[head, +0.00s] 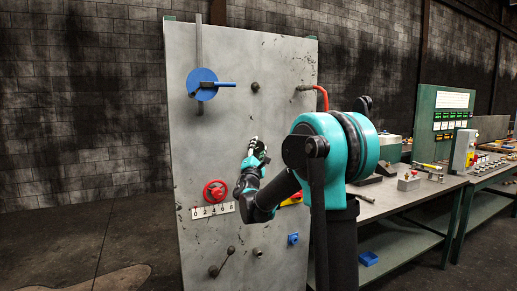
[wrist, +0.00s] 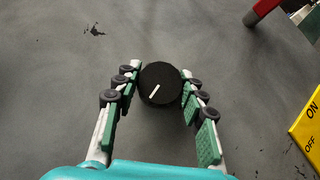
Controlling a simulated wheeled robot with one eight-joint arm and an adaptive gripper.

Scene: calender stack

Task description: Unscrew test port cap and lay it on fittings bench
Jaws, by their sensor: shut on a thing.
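The test port cap, by its look a round black knurled cap (wrist: 160,77) with a white line on its face, is in the middle of the wrist view. My gripper (wrist: 161,92) is shut on it, one green-padded finger on each side. The white line slants from lower left to upper right. In the head view my gripper (head: 256,149) is at the middle of the grey panel (head: 215,140), and the cap is hard to make out there. I cannot tell whether the cap still touches the panel. The fittings bench (head: 398,198) stands right of the panel, partly behind my arm.
The panel also carries a blue valve disc (head: 201,84), a red handwheel (head: 214,191), a red hose (head: 322,98) and a dark lever (head: 222,262). A yellow ON/OFF plate (wrist: 306,124) is at the right. Small fittings and a grey block (head: 408,182) lie on the bench, with bare patches between.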

